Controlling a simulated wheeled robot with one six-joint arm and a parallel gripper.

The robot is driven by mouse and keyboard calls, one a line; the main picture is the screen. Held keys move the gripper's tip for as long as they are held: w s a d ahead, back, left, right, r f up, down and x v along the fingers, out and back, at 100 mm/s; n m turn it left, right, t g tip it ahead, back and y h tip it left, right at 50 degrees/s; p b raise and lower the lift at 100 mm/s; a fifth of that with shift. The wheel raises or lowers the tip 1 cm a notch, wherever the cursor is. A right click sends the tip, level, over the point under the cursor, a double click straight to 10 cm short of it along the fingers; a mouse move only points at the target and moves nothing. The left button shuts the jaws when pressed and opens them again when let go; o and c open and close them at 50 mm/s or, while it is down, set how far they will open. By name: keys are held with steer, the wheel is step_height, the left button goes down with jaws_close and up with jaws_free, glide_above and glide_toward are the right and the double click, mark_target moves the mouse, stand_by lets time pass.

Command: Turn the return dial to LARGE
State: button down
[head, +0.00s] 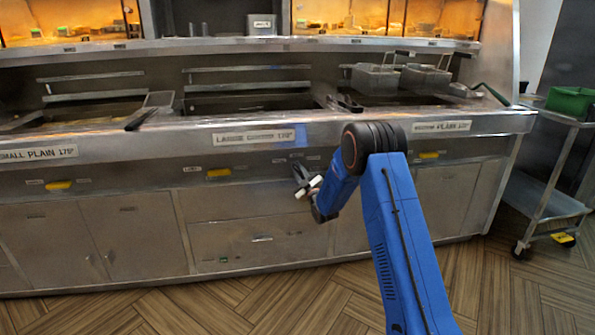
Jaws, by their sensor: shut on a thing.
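My gripper (303,178) is at the front panel of the middle fryer, below its label strip and right of a yellow handle. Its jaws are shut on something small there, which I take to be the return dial. The dial itself is hidden by the jaws and the black wrist, so I cannot read where it points. A small label (310,158) sits just above the gripper, too small to read. The middle fryer's larger label (253,137) starts with what looks like "LARGE".
Yellow handles stick out at left (58,185), middle (218,173) and right (429,155). Wire baskets (376,78) hang over the right fryer. A steel cart (545,195) with a green bin (570,103) stands at right. The wooden floor (240,310) in front is clear.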

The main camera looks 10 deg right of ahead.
steer(key=m+h, duration=0.1)
steer(key=m, duration=0.2)
steer(key=m+t+h, duration=0.1)
steer(key=m, duration=0.1)
steer(key=shift+m+h, duration=0.3)
steer(key=shift+m, duration=0.1)
steer(key=shift+d+m+t+h, duration=0.15)
steer(key=shift+m+h, duration=0.5)
steer(key=shift+m, duration=0.7)
steer(key=shift+m+t+h, duration=0.25)
steer(key=shift+m+h, duration=0.4)
steer(key=shift+m, duration=0.7)
steer(key=c, duration=1.6)
jaws_free()
steer(key=shift+c, duration=0.2)
steer(key=v, duration=1.7)
steer(key=shift+s+f, duration=0.15)
steer(key=shift+s, duration=0.05)
